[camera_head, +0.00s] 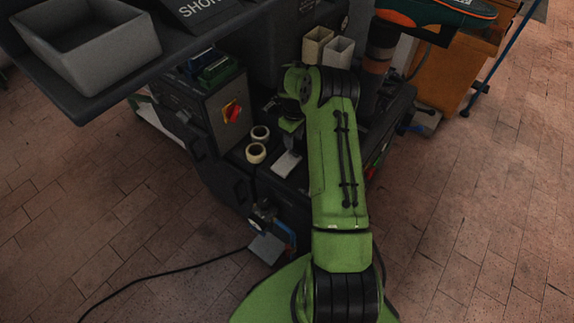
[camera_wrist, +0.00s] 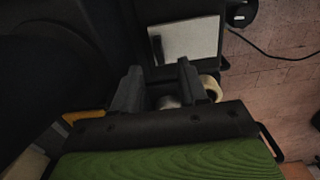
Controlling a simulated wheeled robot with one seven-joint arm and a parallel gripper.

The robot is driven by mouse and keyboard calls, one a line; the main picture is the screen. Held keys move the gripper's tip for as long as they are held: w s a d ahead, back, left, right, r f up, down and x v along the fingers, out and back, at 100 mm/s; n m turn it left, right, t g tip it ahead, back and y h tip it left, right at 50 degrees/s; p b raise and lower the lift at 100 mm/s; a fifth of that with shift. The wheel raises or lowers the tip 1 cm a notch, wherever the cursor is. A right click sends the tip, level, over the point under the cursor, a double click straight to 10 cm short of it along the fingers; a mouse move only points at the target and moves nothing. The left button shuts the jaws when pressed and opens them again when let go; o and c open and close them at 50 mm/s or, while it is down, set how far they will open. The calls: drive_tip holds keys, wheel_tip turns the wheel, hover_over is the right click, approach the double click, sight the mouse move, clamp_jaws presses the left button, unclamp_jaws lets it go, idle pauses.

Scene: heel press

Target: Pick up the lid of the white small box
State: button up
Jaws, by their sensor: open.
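The white small box shows from above as a pale rectangular lid (camera_wrist: 190,42) with a short dark bar, seemingly a handle, near its left edge in the wrist view. In the head view the pale lid (camera_head: 287,163) lies on the dark machine bench, left of my green arm. My gripper (camera_wrist: 158,82) is open, with nothing visibly held between its fingers. In the wrist view its fingertips appear just below the lid's near edge. Whether they touch it cannot be told. The box's sides are hard to make out.
Two tape rolls (camera_head: 256,152) stand on the bench left of the lid; one roll (camera_wrist: 212,88) shows beside my right finger. A control box with a red-yellow switch (camera_head: 232,111) stands farther left. A shelf with a grey bin (camera_head: 88,45) overhangs the upper left.

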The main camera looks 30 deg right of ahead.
sight(294, 151)
wheel_tip(294, 151, down, 6)
drive_tip(key=shift+s+r+b, duration=0.1)
drive_tip(key=shift+b, duration=1)
drive_tip(key=shift+r, duration=0.1)
clamp_jaws()
